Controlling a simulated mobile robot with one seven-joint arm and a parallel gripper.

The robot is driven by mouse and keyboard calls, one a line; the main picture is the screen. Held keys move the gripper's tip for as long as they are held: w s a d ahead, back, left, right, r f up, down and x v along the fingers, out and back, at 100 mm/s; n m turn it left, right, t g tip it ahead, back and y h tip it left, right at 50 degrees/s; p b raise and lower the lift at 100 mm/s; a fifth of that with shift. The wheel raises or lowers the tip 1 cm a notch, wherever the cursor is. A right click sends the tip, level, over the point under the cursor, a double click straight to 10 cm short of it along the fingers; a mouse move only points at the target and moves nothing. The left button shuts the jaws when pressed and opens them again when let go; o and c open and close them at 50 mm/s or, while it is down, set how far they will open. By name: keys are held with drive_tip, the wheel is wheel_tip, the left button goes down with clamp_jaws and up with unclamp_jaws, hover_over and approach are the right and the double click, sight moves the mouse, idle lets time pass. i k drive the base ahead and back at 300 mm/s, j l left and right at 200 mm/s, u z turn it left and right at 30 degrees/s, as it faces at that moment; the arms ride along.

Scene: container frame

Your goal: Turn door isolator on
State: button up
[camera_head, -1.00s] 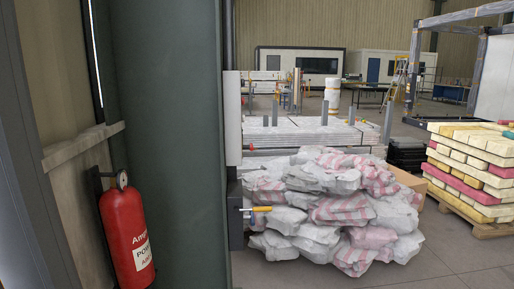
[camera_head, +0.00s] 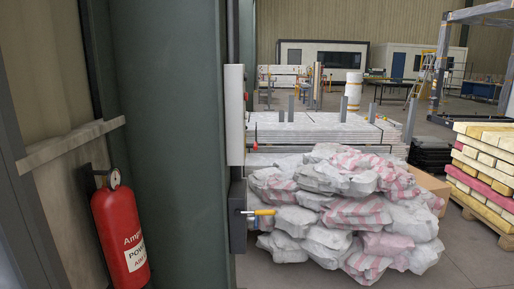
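A tall pale grey box (camera_head: 235,115) is mounted on the right edge of a dark green column, seen nearly side-on. A small red tip (camera_head: 256,127) sticks out just right of it. Below it is a dark box (camera_head: 238,215) with a yellow handle (camera_head: 264,212) pointing right. I cannot tell which of these is the door isolator, and no on or off marking is readable. The front faces of both boxes are hidden by the steep angle. My gripper is not in view.
The green column (camera_head: 172,140) stands close in front. A red fire extinguisher (camera_head: 120,235) hangs left of it. A large heap of white and pink sacks (camera_head: 350,215) lies on the floor right of the boxes. A pallet of yellow and red blocks (camera_head: 485,165) stands far right.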

sight(255, 146)
drive_tip(key=i+l+z, duration=0.15)
drive_tip(key=i+l, duration=0.15)
drive_tip(key=i, duration=0.35)
drive_tip(key=i+l+z, duration=0.15)
drive_tip(key=i, duration=0.55)
drive_tip(key=i+l+z, duration=0.15)
drive_tip(key=i, duration=0.55)
